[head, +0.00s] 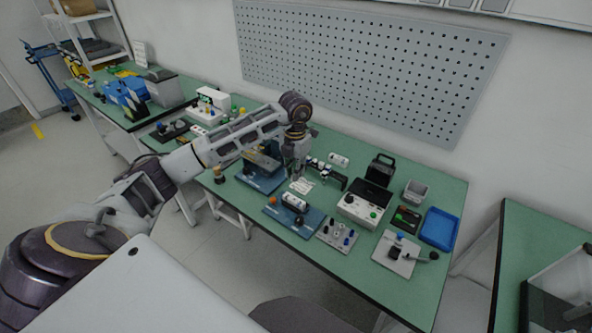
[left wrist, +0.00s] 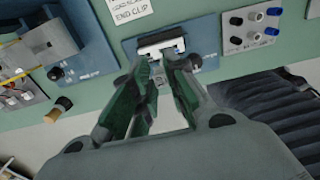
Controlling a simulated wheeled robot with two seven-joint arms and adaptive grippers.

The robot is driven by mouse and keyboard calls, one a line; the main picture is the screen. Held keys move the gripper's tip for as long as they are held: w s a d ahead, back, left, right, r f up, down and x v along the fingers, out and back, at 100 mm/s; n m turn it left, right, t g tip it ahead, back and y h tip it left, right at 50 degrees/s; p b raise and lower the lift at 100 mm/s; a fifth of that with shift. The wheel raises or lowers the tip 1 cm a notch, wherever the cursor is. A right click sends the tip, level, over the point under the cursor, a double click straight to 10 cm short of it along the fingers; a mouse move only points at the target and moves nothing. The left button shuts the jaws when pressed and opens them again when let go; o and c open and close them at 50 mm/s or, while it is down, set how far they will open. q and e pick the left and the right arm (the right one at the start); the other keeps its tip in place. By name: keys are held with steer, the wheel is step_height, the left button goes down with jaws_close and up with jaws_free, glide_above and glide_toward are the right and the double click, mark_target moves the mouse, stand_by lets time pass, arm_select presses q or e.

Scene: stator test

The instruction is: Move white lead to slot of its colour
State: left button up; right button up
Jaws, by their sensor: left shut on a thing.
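My left gripper (head: 297,180) points down over the workbench, just behind a blue fixture (head: 312,222) that bears a white and black cylindrical part (head: 294,201). In the left wrist view the fingers (left wrist: 162,62) come together close to a white block-like part (left wrist: 155,42) on the blue fixture (left wrist: 205,35). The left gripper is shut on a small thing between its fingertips. The thing is mostly hidden by the fingers, and I cannot make out the white lead clearly. My right gripper is not in view.
A plate with black and blue posts (head: 338,235) stands right of the fixture; it also shows in the left wrist view (left wrist: 250,27). A second blue fixture (head: 256,182) is on the left. A control box (head: 362,208) and blue tray (head: 439,229) are farther right.

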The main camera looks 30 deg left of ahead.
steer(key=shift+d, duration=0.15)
arm_select(q)
steer(key=shift+f, duration=0.2)
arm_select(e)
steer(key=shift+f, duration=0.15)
arm_select(q)
steer(key=shift+f+b, duration=1.1)
steer(key=shift+f, duration=0.9)
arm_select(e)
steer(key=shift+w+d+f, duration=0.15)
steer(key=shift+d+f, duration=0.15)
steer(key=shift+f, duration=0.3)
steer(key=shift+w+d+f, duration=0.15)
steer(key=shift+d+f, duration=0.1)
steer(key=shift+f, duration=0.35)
arm_select(q)
steer(key=shift+f+b, duration=0.2)
steer(key=shift+b, duration=0.2)
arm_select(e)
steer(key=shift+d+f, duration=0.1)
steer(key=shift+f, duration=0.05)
arm_select(q)
steer(key=shift+f+b, duration=0.4)
steer(key=shift+f, duration=0.15)
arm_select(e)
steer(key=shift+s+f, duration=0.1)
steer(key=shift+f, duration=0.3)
